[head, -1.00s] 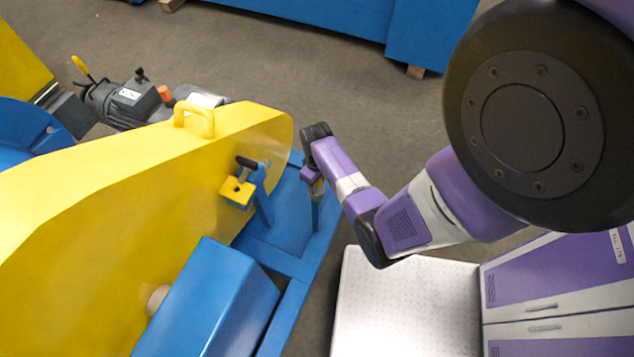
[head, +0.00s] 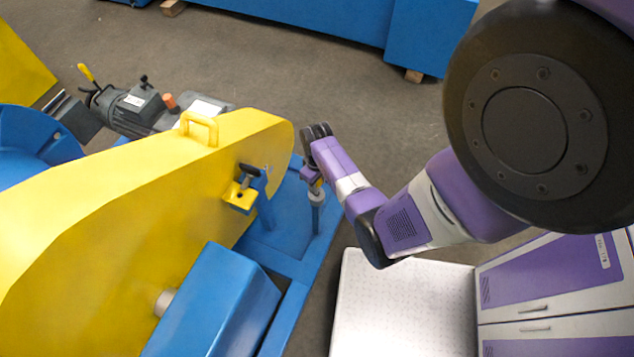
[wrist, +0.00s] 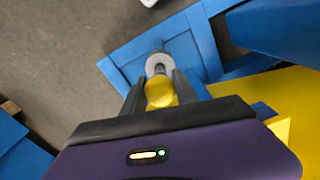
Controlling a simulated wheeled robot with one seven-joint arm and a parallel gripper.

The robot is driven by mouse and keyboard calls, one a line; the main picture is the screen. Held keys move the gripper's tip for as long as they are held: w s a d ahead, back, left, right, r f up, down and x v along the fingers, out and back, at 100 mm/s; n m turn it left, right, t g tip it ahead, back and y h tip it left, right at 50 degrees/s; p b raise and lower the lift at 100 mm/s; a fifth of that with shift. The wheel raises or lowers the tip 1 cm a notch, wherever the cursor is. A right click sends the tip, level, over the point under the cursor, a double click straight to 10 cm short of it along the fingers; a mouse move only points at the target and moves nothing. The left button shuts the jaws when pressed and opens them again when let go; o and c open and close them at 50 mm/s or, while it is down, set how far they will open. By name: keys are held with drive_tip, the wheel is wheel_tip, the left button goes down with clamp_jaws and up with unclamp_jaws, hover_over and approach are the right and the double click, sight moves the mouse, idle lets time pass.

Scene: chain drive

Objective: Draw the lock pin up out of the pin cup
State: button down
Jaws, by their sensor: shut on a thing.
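My gripper (head: 314,178) points down over the right end of the blue frame. It is shut on the round yellow knob of the lock pin, which shows between the two dark fingers in the wrist view (wrist: 160,93). The grey round pin cup (head: 316,196) stands on a short post directly below the gripper. Its pale ring also shows in the wrist view (wrist: 158,62), just beyond the knob. A short dark length of pin shows between knob and ring. I cannot tell how much of the pin sits inside the cup.
The yellow chain guard (head: 130,205) with a top handle (head: 199,128) stands left of the gripper. A yellow bracket (head: 239,195) with a black-handled latch (head: 250,170) is close by. A blue box (head: 215,300) lies in front. Open floor is behind the gripper.

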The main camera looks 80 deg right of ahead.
drive_tip(key=shift+r+p, duration=2.4)
drive_tip(key=shift+r, duration=0.55)
drive_tip(key=shift+w, duration=0.15)
